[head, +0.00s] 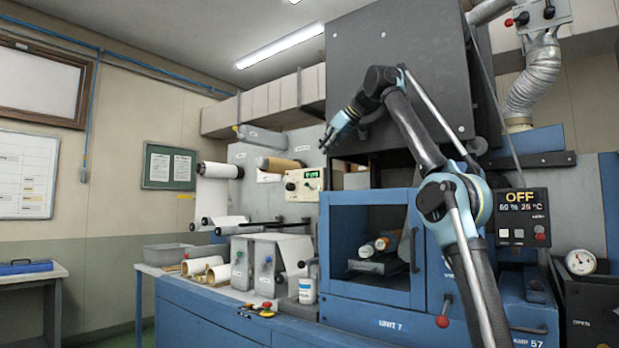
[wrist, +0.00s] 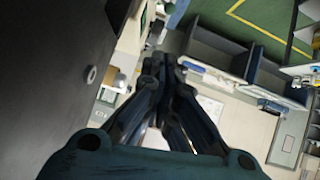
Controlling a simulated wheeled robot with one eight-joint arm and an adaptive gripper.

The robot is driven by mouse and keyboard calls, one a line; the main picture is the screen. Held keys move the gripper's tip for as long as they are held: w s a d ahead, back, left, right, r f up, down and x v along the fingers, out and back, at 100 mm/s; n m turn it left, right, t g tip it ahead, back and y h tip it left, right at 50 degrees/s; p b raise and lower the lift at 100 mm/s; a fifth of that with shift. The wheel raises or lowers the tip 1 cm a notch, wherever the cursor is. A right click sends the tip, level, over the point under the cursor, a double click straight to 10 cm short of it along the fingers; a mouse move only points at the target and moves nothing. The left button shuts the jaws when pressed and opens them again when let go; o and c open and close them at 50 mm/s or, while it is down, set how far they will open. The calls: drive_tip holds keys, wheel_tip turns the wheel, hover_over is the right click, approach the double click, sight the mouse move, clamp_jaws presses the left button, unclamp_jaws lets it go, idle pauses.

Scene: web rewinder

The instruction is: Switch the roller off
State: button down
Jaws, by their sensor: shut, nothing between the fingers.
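White web rolls (head: 218,170) sit on the wall-side rewinder at the middle left, with a brown roll (head: 280,165) beside them. A cream control box (head: 304,184) with a lit green display and small knobs hangs right of the rolls; its reading is too small to tell. A dark panel (head: 523,216) at the right reads OFF, with buttons below. My gripper (head: 326,146) is raised in front of the dark hood, above and right of the cream box, touching nothing visible. In the wrist view, its fingers (wrist: 160,62) are together and empty. I cannot tell which control is the roller's switch.
A blue cabinet (head: 340,240) with a window stands below my arm. The blue bench (head: 205,305) holds paper rolls, grey units and a white bottle (head: 307,290). A dark panel (wrist: 50,70) is close at left in the wrist view. Air before the cream box looks clear.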

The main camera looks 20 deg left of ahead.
hover_over(309, 186)
drive_tip(key=s, duration=0.2)
wheel_tip(309, 186, down, 6)
drive_tip(key=shift+w+d+f, duration=0.1)
drive_tip(key=shift+d+f, duration=0.05)
drive_tip(key=shift+f, duration=0.7)
drive_tip(key=shift+w+d+f, duration=0.1)
drive_tip(key=shift+f, duration=0.7)
drive_tip(key=shift+w, duration=0.1)
